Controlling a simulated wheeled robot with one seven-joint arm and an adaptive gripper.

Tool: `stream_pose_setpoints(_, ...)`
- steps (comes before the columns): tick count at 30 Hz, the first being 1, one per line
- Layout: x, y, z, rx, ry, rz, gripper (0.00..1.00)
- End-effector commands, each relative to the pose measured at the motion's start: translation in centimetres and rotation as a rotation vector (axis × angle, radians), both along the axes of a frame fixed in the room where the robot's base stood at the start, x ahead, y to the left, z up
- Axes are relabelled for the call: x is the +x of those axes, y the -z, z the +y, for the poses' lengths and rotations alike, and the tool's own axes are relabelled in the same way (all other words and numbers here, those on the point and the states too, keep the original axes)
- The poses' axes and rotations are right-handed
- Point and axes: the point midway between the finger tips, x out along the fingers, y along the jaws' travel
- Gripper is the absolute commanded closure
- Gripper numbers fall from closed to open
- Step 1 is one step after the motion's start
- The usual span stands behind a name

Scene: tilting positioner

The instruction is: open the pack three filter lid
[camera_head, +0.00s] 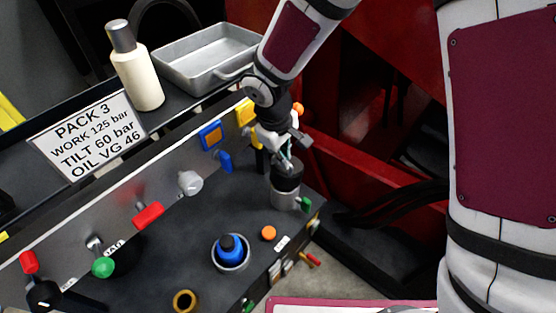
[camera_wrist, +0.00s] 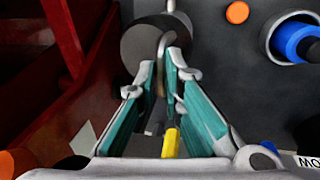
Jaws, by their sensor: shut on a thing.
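The filter is a grey cylinder (camera_head: 284,198) at the right end of the dark panel, with a black lid (camera_head: 287,178) on top. In the head view the lid sits at the cylinder's mouth; I cannot tell if there is a gap. My gripper (camera_head: 286,151) is above the lid, pointing down. In the wrist view my gripper (camera_wrist: 164,65) has its fingers closed around a thin bent metal handle (camera_wrist: 163,43) on the dark round lid (camera_wrist: 137,45). The fingers hide part of the handle.
A blue cap in a grey ring (camera_head: 231,250) and an orange button (camera_head: 268,233) are near the filter. A sign (camera_head: 90,135), cream bottle (camera_head: 137,70) and grey tray (camera_head: 205,58) stand behind. Red (camera_head: 148,215) and green (camera_head: 103,267) handles line the panel; red framework (camera_head: 360,120) rises at right.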

Motion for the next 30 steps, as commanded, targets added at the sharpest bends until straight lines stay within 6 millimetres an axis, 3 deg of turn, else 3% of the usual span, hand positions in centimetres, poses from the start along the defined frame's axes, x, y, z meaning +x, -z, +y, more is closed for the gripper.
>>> stream_pose_setpoints(5,2.1,-1.0,-1.8,-0.002,0.006,-0.003,1.0)
stream_pose_setpoints(14,2.3,-0.7,-2.1,-0.002,0.005,-0.001,1.0)
stream_pose_setpoints(18,2.3,-0.7,-2.0,-0.002,0.005,-0.001,0.7)
stream_pose_setpoints(30,2.2,-1.5,-1.8,-0.001,0.003,-0.004,0.7)
